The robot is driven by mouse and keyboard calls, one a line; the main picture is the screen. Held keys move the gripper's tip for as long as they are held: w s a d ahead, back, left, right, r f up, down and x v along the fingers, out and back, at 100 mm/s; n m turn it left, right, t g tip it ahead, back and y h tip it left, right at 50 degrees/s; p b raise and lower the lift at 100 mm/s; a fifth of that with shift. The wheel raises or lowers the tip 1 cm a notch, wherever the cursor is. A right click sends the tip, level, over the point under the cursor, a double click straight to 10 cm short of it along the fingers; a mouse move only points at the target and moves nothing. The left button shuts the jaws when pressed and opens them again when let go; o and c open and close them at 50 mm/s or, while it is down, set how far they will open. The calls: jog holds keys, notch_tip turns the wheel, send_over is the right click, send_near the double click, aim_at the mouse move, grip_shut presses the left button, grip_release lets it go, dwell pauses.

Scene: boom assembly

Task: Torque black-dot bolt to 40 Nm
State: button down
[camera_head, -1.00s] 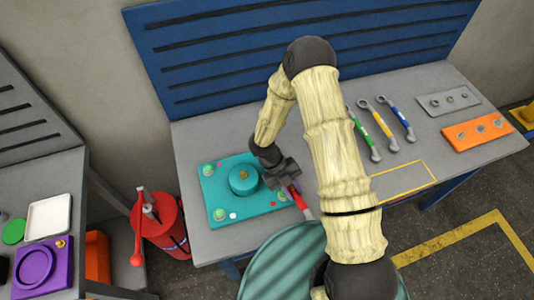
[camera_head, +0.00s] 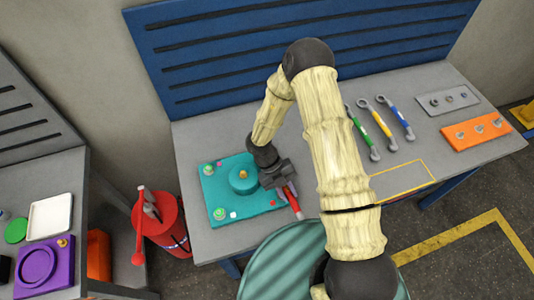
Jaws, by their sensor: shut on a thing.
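My gripper (camera_head: 284,181) is over the plate's right side, shut on a red-handled wrench (camera_head: 292,201) whose handle points down and right. The gripper hides the wrench head and the plate's right side. I cannot make out a black dot.
Green (camera_head: 364,135), yellow (camera_head: 378,117) and blue (camera_head: 397,118) wrenches lie to the right of my arm. Grey (camera_head: 449,100) and orange (camera_head: 477,132) bolt trays are farther right. A blue slotted panel (camera_head: 220,60) stands behind.

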jog(key=shift+s+a+m+g+y+p, duration=0.15)
jog(key=shift+s+a+m+p, duration=0.15)
jog(key=shift+a, duration=0.35)
jog(key=shift+s+a+m+g+y+p, duration=0.2)
jog(key=shift+a+m, duration=0.2)
jog(key=shift+a, duration=0.2)
jog(key=shift+a+r, duration=0.1)
jog(key=shift+a, duration=0.05)
jog(key=shift+s+a+m+g+y+p, duration=0.15)
jog(key=shift+a+m+y+p, duration=0.2)
jog(key=shift+a, duration=0.3)
jog(key=shift+s+a+m+g+p, duration=0.1)
jog(key=shift+a+m, duration=0.35)
jog(key=shift+a, duration=0.15)
jog(key=shift+a, duration=0.1)
jog(key=shift+w+d+n, duration=0.15)
jog(key=shift+d+n, duration=0.35)
jog(key=shift+d, duration=0.45)
jog(key=shift+r+p, duration=0.1)
jog(key=shift+p, duration=0.25)
jog(key=shift+r+p, duration=1.9)
jog(key=shift+r, duration=0.15)
